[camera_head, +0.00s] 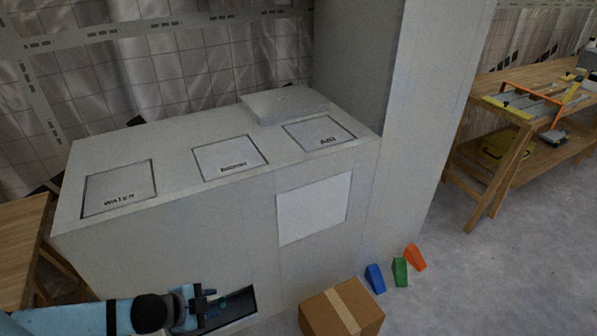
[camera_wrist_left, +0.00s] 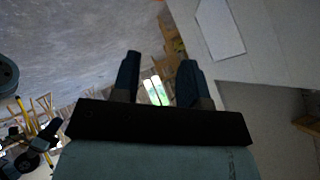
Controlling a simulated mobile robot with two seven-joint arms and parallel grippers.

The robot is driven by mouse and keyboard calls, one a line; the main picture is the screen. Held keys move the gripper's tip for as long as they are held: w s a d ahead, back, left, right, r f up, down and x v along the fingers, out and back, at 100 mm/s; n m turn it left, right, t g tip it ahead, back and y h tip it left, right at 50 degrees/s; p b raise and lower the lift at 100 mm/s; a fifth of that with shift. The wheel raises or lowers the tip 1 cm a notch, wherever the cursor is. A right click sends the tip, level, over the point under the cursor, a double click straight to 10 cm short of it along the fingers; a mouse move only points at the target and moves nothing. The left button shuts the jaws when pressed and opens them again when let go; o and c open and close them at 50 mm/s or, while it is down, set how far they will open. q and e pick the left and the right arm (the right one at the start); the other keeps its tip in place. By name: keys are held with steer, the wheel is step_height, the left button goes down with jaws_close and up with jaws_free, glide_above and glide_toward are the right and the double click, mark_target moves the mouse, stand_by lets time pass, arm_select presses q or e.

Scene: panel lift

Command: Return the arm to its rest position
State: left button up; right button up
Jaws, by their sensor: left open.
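My left gripper (camera_head: 207,303) is at the bottom left of the head view, in front of a dark opening low in the grey cabinet (camera_head: 180,250). In the left wrist view its two dark fingers (camera_wrist_left: 158,80) stand apart with nothing between them. The gripper is open and empty. Whether its tips reach into the opening (camera_head: 235,305) or stay just in front of it, I cannot tell.
The cabinet top has lidded squares marked with words, one reading WATER (camera_head: 120,187). A cardboard box (camera_head: 341,308) stands on the floor, beside blue (camera_head: 375,278), green (camera_head: 400,271) and orange (camera_head: 414,257) wedges. A wooden workbench (camera_head: 530,100) is at right. Floor at right is clear.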

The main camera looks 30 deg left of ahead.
arm_select(q)
steer(key=d+f+n+t+h+b, duration=0.3)
steer(key=d+n+b, duration=0.7)
steer(key=d, duration=1.3)
steer(key=a+r+y+p, duration=0.1)
steer(key=r+p, duration=0.8)
steer(key=p, duration=0.6)
steer(key=s+a+r+m+y+p, duration=0.1)
steer(key=a+r+p, duration=0.1)
steer(key=r+p, duration=0.7)
steer(key=p, duration=0.6)
steer(key=shift+s+a+g+p, duration=0.2)
steer(key=shift+a+g+p, duration=0.1)
steer(key=shift+g+p, duration=0.1)
arm_select(e)
step_height(320, 180, up, 16)
steer(key=s+d, duration=0.1)
steer(key=shift+d+f, duration=0.15)
steer(key=shift+d, duration=0.05)
